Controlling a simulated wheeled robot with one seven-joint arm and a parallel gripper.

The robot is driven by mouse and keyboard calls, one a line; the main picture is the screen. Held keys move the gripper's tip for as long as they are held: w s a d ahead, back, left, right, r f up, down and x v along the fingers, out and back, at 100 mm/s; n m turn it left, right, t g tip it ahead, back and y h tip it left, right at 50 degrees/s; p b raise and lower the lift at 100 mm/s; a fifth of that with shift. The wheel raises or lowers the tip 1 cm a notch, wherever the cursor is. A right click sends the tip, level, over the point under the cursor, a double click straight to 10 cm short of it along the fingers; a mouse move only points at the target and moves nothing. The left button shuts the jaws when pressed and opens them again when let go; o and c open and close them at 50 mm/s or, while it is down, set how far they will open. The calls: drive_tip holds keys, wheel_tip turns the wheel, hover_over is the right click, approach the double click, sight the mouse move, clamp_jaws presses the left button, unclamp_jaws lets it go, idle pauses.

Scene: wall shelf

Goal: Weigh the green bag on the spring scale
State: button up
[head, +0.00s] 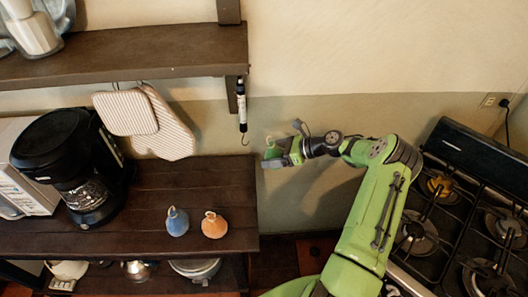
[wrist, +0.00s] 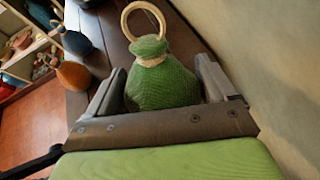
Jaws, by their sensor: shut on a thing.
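My gripper (head: 278,153) is shut on the green bag (wrist: 160,85), with one finger on each side of it. The bag is upright, with a tan ring (wrist: 143,20) standing up from its tied neck; in the head view the green bag (head: 272,150) is small and partly hidden by my gripper. The spring scale (head: 241,105) hangs from the right end of the wall shelf, its hook (head: 244,138) at the bottom. The hook is empty. The bag is to the right of the hook and slightly lower in the head view, apart from it.
A blue bag (head: 177,221) and an orange bag (head: 214,224) stand on the dark counter (head: 150,241). A coffee maker (head: 70,150) stands at its left. Oven mitts (head: 168,130) hang under the wall shelf (head: 130,52). A gas stove (head: 450,230) is at the right.

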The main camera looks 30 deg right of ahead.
drive_tip(key=shift+a+f, duration=0.1)
drive_tip(key=shift+p, duration=0.35)
drive_tip(key=shift+w+a+p, duration=0.2)
drive_tip(key=shift+w+a, duration=0.15)
drive_tip(key=shift+a, duration=0.45)
drive_tip(key=shift+w+a+p, duration=0.2)
drive_tip(key=shift+w+a, duration=0.1)
drive_tip(key=shift+a, duration=0.5)
drive_tip(key=shift+w+a+p, duration=0.2)
drive_tip(key=shift+w+a, duration=0.15)
drive_tip(key=shift+a, duration=0.45)
drive_tip(key=shift+w+a+f, duration=0.1)
drive_tip(key=shift+w+a, duration=0.15)
drive_tip(key=shift+a, duration=0.25)
drive_tip(key=shift+f, duration=0.1)
drive_tip(key=shift+w+a+f, duration=0.1)
drive_tip(key=shift+a+f, duration=0.15)
drive_tip(key=shift+f, duration=0.15)
drive_tip(key=shift+f, duration=0.1)
